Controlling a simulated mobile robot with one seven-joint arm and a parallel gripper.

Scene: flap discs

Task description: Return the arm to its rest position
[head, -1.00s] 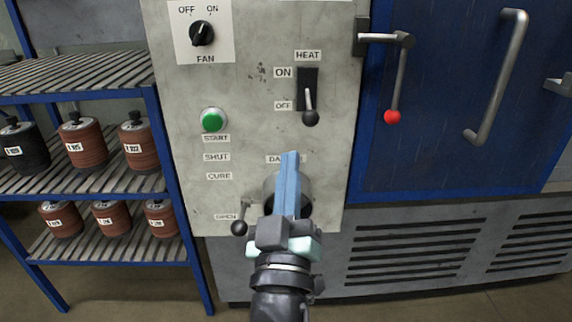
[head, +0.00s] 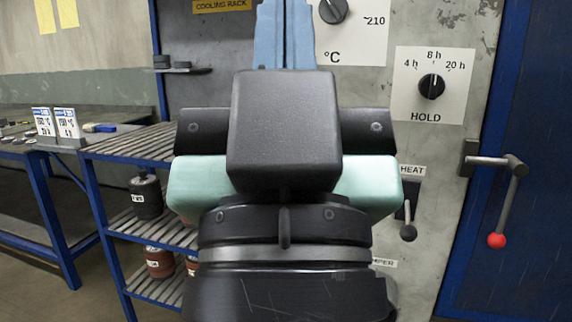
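My gripper (head: 285,32) is large and close in the middle of the head view, seen from behind. Its two blue fingers point up, side by side with no visible gap, and look shut with nothing between them. Their tips run past the top edge of the picture. The black and pale green gripper body hides part of the grey control panel (head: 385,135) behind it.
The panel carries a HOLD dial (head: 431,87), a temperature dial (head: 333,10) and a HEAT lever (head: 408,232). A red-knobbed door handle (head: 496,240) is at right.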

